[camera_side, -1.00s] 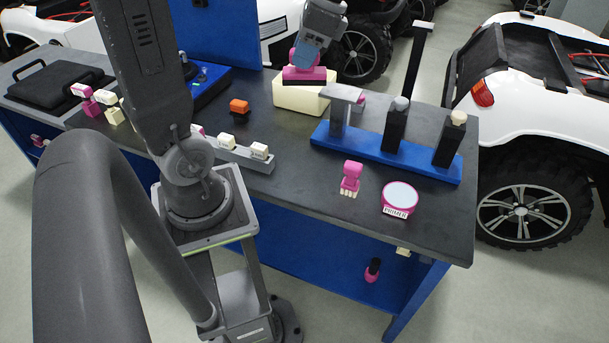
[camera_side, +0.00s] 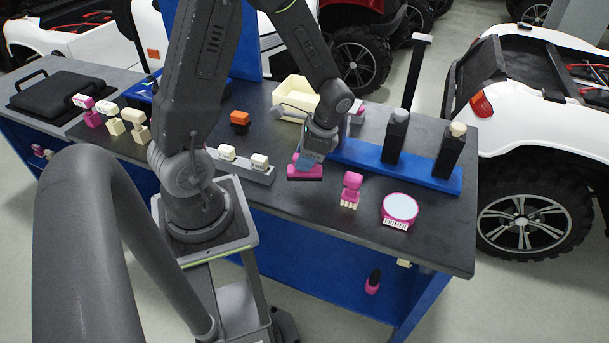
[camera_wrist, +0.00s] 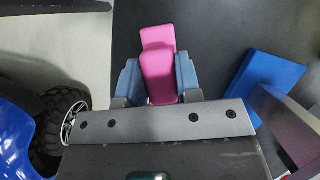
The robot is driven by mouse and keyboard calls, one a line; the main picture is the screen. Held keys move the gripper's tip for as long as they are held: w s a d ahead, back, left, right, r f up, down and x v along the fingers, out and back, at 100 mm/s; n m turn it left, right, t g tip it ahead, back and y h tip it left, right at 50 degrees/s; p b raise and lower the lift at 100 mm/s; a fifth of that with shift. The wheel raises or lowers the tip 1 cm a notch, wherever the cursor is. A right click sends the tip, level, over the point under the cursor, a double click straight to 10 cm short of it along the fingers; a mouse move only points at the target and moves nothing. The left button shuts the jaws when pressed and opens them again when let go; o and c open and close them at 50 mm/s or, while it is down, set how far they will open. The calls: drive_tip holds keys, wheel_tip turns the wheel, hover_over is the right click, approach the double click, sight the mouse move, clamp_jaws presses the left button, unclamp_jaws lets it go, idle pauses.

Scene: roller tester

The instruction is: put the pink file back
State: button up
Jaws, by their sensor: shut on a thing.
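My gripper (camera_side: 307,160) is shut on a pink piece, which I take to be the pink file (camera_side: 304,173). It holds the piece over the bench, in front of the blue stand and left of the pink brush; I cannot tell how high above the top. In the wrist view the pink file (camera_wrist: 158,68) sits between the two blue-grey fingertips of my gripper (camera_wrist: 157,78). Its far end sticks out past them. The fingers hide part of its sides.
A cream bin (camera_side: 290,97) stands behind. A grey rack (camera_side: 262,177) with small white-topped blocks is to the left, an orange-topped piece (camera_side: 239,117) behind it. A blue stand (camera_side: 420,179) with dark posts, a pink brush (camera_side: 351,188) and a primer tin (camera_side: 400,207) are to the right.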

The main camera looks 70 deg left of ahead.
drive_tip(key=shift+f, duration=2.15)
drive_tip(key=shift+f, duration=0.15)
drive_tip(key=o, duration=0.8)
drive_tip(key=shift+o, duration=0.2)
drive_tip(key=v, duration=1.1)
drive_tip(key=shift+r, duration=0.25)
drive_tip(key=s+d+r+n+t+h, duration=0.1)
drive_tip(key=s+d+r+n+t, duration=0.1)
drive_tip(key=s+d+r+t, duration=0.2)
drive_tip(key=s+d+r+n+t, duration=0.2)
drive_tip(key=s+d+r+t, duration=0.3)
drive_tip(key=r, duration=0.6)
drive_tip(key=d, duration=0.2)
drive_tip(key=shift+d+t+h, duration=0.35)
drive_tip(key=shift+t+h, duration=0.05)
